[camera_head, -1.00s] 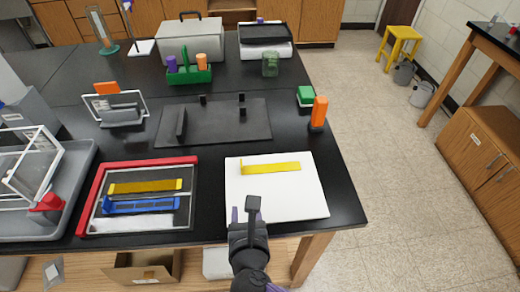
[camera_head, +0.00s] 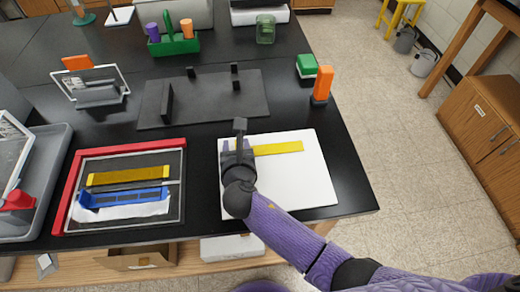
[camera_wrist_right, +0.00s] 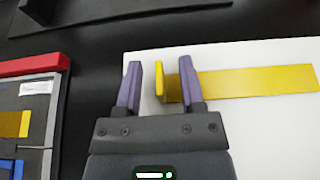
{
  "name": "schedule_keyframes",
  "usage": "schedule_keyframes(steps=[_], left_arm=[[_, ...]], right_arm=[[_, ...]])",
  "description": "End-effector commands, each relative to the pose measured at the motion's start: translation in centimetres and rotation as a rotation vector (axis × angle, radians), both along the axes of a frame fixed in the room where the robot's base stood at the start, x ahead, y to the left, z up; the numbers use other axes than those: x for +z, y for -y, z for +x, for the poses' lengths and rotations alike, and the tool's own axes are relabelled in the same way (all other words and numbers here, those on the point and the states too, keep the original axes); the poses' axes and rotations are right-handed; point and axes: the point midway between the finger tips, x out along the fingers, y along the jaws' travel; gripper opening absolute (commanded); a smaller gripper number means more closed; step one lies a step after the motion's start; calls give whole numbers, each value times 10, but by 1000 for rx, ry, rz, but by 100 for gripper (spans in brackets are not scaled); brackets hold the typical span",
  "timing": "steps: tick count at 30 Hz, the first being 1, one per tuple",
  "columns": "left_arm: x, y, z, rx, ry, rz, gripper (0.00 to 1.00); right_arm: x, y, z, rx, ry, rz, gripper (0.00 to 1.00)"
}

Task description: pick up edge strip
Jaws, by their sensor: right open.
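A yellow edge strip (camera_head: 278,148) lies on the white board (camera_head: 305,185), with a short upturned lip at its left end. In the right wrist view the strip (camera_wrist_right: 255,82) runs off to the right, and its upturned end stands between the purple fingers. My right gripper (camera_wrist_right: 162,88) is open around that end. The left finger is apart from it, and the right finger is close to the strip; I cannot tell if they touch. In the head view my right gripper (camera_head: 236,147) hides the strip's left end. My left gripper is not in view.
A red-edged tray (camera_head: 68,195) holds another yellow strip (camera_head: 128,176) and a blue piece (camera_head: 125,198) at the left. A dark plate with upright posts (camera_head: 205,100) lies behind the board. An orange-handled block (camera_head: 322,85) stands at the right table edge.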

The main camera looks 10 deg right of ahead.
Motion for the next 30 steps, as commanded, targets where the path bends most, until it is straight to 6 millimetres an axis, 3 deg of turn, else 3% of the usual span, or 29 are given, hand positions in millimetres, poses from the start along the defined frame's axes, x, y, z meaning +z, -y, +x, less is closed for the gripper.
schedule_keyframes(steps=[3, 10, 23, 26, 30], left_arm=[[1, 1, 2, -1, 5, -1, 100], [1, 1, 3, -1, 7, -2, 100], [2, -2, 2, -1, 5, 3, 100], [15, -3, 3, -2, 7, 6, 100], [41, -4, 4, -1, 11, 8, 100]], right_arm=[[1, 0, 0, 0, 0, 0, 48], [1, 0, -1, -1, 0, 0, 0], [3, 0, -1, -1, 1, 0, 0], [21, 0, 0, -2, 4, 1, 0], [63, 0, 0, 0, 6, 1, 0]])
